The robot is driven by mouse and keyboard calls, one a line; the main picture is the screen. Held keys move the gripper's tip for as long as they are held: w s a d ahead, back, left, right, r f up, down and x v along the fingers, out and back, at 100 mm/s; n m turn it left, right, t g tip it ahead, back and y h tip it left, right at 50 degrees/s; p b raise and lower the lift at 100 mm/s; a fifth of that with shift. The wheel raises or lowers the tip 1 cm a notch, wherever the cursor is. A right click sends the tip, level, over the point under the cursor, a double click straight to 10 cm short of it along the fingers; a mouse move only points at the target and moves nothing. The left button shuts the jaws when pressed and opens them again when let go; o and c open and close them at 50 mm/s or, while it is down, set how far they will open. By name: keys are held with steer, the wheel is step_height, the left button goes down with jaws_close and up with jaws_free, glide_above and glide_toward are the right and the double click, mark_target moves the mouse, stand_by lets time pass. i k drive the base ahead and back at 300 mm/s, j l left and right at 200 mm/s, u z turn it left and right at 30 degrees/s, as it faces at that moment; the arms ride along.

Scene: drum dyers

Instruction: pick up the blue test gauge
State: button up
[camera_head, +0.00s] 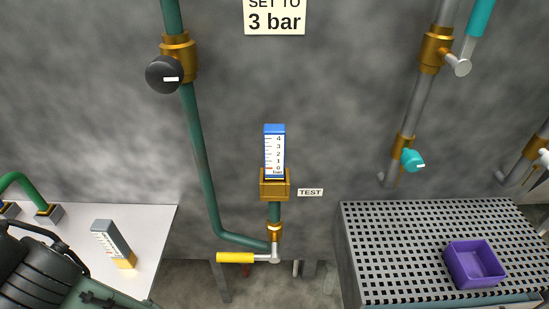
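The blue test gauge (274,129) stands upright in the middle of the view, with a white scale marked 0 to 4 bar. A small red mark shows near the 0. Its lower end sits in a brass socket (274,185) on a green pipe, beside a "TEST" label (310,192). Dark parts of my arm show at the lower left, with what looks like part of my gripper (100,298) at the bottom edge. They are well apart from the blue gauge. The fingertips are not clearly visible.
A yellow-handled valve (236,257) is below the socket. A black knob (164,75) is upper left. A purple tray (474,251) sits on a perforated bench (375,240).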

mark_target(273, 135)
steer(key=k+j+z, duration=0.15)
steer(key=j+z, duration=0.25)
steer(key=k+j+z, duration=0.2)
steer(key=j+z, duration=0.15)
steer(key=k+j+z, duration=0.25)
steer(key=z, duration=0.15)
